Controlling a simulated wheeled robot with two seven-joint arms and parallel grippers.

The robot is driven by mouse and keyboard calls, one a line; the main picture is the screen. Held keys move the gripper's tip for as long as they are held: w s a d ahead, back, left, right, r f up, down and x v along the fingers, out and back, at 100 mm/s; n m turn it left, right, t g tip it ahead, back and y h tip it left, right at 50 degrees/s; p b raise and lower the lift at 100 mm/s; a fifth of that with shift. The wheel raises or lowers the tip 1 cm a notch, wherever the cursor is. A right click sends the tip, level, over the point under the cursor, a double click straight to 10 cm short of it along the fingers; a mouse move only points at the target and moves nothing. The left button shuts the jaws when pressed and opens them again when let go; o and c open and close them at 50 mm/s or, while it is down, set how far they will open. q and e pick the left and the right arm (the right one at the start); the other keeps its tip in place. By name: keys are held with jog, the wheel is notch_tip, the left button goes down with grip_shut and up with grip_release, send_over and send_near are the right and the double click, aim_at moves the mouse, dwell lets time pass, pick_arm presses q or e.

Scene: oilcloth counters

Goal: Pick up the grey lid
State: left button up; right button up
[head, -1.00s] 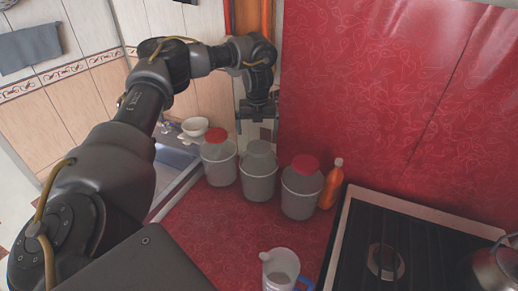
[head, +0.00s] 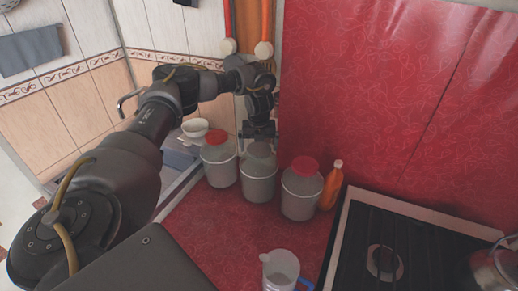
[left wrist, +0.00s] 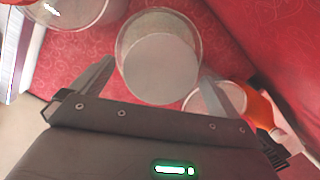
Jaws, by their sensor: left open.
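The grey lid (head: 259,150) sits on the middle one of three jars on the red counter. In the left wrist view the grey lid (left wrist: 160,68) lies just beyond and between the two fingers. My left gripper (head: 258,143) is open above and around the back of the lid. In the left wrist view the open fingers (left wrist: 155,82) reach either side of the jar, with a gap on each side. Part of the lid is hidden behind the gripper in the head view. My right gripper is not in view.
Jars with red lids stand left (head: 219,165) and right (head: 301,188) of the middle jar. An orange bottle (head: 331,187) stands at the right jar. A clear jug (head: 281,270) is in front, a black stove (head: 400,250) right, a white bowl (head: 195,127) behind left.

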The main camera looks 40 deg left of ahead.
pick_arm(q)
jog(key=shift+c, duration=0.4)
jog(key=c, duration=0.8)
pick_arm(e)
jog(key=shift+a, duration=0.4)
